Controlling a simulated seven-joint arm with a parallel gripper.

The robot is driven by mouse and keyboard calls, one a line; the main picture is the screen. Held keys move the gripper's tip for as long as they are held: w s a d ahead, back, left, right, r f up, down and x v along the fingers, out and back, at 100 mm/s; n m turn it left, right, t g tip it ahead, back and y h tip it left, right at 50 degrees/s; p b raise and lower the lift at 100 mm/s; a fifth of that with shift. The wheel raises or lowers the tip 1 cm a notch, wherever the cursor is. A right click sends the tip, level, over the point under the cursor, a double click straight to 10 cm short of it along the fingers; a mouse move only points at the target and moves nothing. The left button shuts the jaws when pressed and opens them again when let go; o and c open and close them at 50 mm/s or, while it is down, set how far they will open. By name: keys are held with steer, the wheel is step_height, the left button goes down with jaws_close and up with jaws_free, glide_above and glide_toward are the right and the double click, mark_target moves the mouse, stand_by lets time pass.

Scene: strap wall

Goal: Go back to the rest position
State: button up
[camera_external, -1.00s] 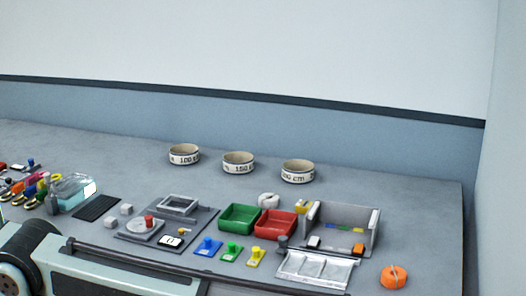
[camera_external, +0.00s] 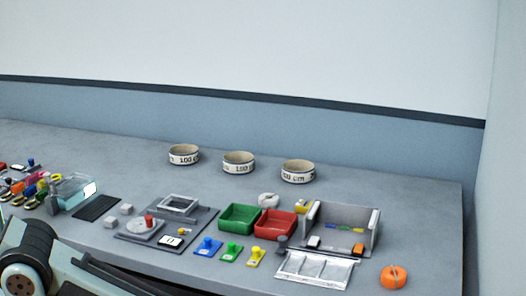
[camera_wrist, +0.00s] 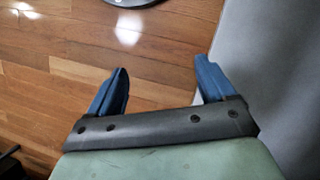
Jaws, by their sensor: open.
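My gripper (camera_wrist: 160,82) shows in the wrist view with its two blue fingers spread apart and nothing between them. Below and beyond it is a brown wooden floor, with a grey vertical surface close on the right. In the external view my arm crosses the lower left corner, in front of the table's near edge; the gripper itself is outside that view.
The grey table (camera_external: 420,215) holds three strap rings (camera_external: 239,168) at the back, a green bin (camera_external: 240,219), a red bin (camera_external: 276,224), a grey open box (camera_external: 343,222) and an orange roll (camera_external: 394,277). Small tools crowd the left end. A dark round base (camera_wrist: 132,2) stands on the floor.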

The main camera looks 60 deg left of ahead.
steer(key=s+a+f+n+g, duration=0.1)
steer(key=s+a, duration=0.3)
steer(key=s, duration=0.5)
steer(key=s+a+f+n+g, duration=0.1)
steer(key=s+a+n, duration=0.2)
steer(key=s, duration=0.6)
steer(key=shift+a+f+h, duration=0.2)
steer(key=shift+a+h, duration=0.1)
steer(key=shift+a, duration=0.2)
